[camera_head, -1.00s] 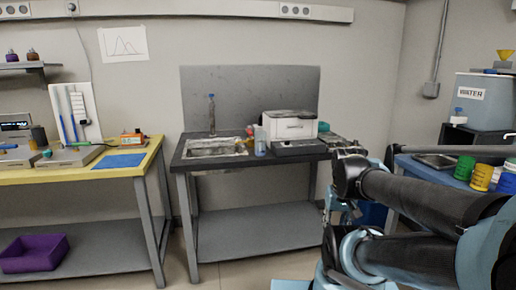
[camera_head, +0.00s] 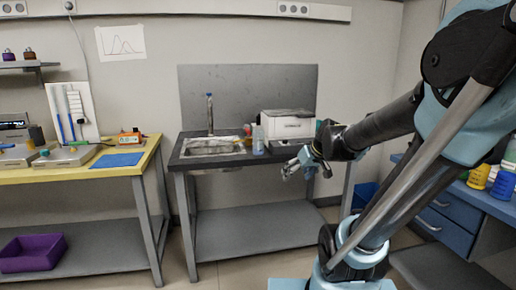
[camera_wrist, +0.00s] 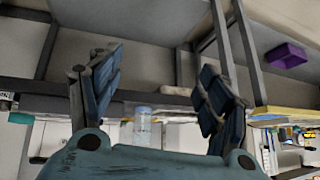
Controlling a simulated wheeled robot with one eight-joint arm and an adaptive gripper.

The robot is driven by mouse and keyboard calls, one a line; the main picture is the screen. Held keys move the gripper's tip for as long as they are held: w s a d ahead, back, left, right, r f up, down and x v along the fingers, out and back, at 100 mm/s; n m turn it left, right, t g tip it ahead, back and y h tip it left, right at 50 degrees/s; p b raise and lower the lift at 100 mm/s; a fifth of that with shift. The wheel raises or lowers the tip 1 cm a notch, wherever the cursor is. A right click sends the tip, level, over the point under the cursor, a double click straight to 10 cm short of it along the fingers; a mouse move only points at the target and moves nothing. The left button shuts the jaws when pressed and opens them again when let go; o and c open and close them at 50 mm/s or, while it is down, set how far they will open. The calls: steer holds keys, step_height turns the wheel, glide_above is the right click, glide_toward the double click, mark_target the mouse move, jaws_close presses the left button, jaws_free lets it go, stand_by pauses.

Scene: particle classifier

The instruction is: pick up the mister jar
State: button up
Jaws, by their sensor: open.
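The mister jar appears to be the small clear, bluish bottle (camera_head: 258,140) standing on the dark sink table, just right of the sink and left of the white printer-like box. In the wrist view, which is turned nearly upside down, a clear bluish jar (camera_wrist: 142,128) shows beyond the gap between my fingers. My gripper (camera_head: 290,170) is open and empty, in front of the table's front edge, lower than the jar and to its right. In the wrist view my gripper (camera_wrist: 160,95) has its two fingers spread wide; neither touches the jar.
The dark table (camera_head: 200,163) holds a sink (camera_head: 212,147) with an upright tap (camera_head: 210,112). A white box-shaped device (camera_head: 287,124) stands close right of the jar. A yellow bench (camera_head: 70,173) is at left, blue drawers (camera_head: 450,215) at right. Open floor lies before the table.

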mark_target(261, 141)
steer(key=w+a+r+n+t+y, duration=0.15)
steer(key=w+a+r, duration=0.25)
steer(key=w, duration=0.7)
steer(key=w+a+r+n+t+y, duration=0.1)
steer(key=w+a+r+t+y, duration=0.2)
steer(key=w, duration=0.7)
steer(key=shift+h, duration=0.65)
steer(key=x, duration=0.8)
steer(key=r+x, duration=0.1)
steer(key=x, duration=0.3)
steer(key=shift+w+a, duration=0.2)
steer(key=shift+w, duration=0.05)
steer(key=x, duration=0.4)
steer(key=shift+s+a+r, duration=0.1)
steer(key=shift+s+a, duration=0.1)
steer(key=shift+a, duration=0.15)
steer(key=shift+w+a+f, duration=0.25)
steer(key=shift+w, duration=0.2)
steer(key=c, duration=1.2)
